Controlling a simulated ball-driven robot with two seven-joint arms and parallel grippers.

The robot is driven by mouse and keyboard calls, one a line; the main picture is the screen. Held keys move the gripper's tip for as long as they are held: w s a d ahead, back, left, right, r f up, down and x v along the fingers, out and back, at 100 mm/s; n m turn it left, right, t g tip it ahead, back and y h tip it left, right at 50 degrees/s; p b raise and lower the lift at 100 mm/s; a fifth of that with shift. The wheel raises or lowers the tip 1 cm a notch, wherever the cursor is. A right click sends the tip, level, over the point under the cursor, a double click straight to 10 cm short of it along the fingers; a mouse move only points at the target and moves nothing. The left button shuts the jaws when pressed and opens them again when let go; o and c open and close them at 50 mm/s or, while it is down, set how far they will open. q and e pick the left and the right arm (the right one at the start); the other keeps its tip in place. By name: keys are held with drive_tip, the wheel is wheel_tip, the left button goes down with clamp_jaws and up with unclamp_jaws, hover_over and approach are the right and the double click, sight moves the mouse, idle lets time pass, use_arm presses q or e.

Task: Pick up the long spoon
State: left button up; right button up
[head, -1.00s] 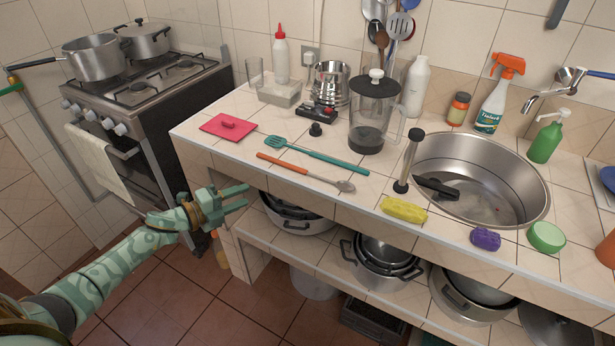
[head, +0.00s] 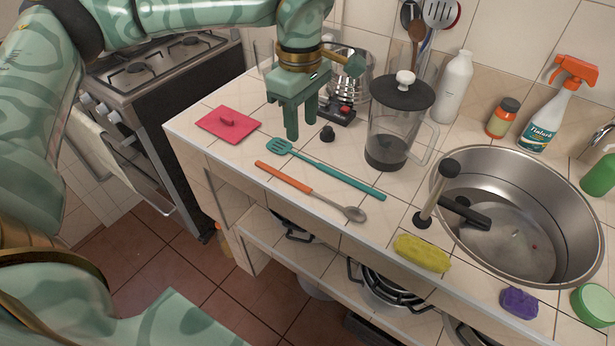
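The long spoon (head: 312,192) has an orange handle and a grey metal bowl. It lies on the tiled counter (head: 215,155) near the front edge, its bowl toward the right. A teal slotted turner (head: 335,174) lies just behind it, roughly parallel. My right gripper is not in view.
A pink pad (head: 228,124) lies left of the gripper and a small black knob (head: 327,134) to its right. A French press (head: 398,125) stands farther right. A yellow sponge (head: 422,253) and the sink (head: 560,220) are at the right.

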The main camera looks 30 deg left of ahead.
use_arm(q)
drive_tip(key=b, duration=0.3)
hover_over(300, 185)
drive_tip(key=f, duration=1)
drive_tip(key=shift+w+d+f, duration=0.15)
drive_tip(key=shift+d+f, duration=0.05)
drive_tip(key=f, duration=0.2)
drive_tip(key=f+b, duration=0.1)
drive_tip(key=f, duration=0.2)
drive_tip(key=shift+a+f+b, duration=0.25)
drive_tip(key=shift+f+b, duration=0.1)
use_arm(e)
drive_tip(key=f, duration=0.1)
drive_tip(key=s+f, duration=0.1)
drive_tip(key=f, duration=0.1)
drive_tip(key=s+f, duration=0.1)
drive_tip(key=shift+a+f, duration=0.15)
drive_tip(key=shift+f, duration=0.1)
use_arm(q)
drive_tip(key=shift+r, duration=0.1)
clamp_jaws()
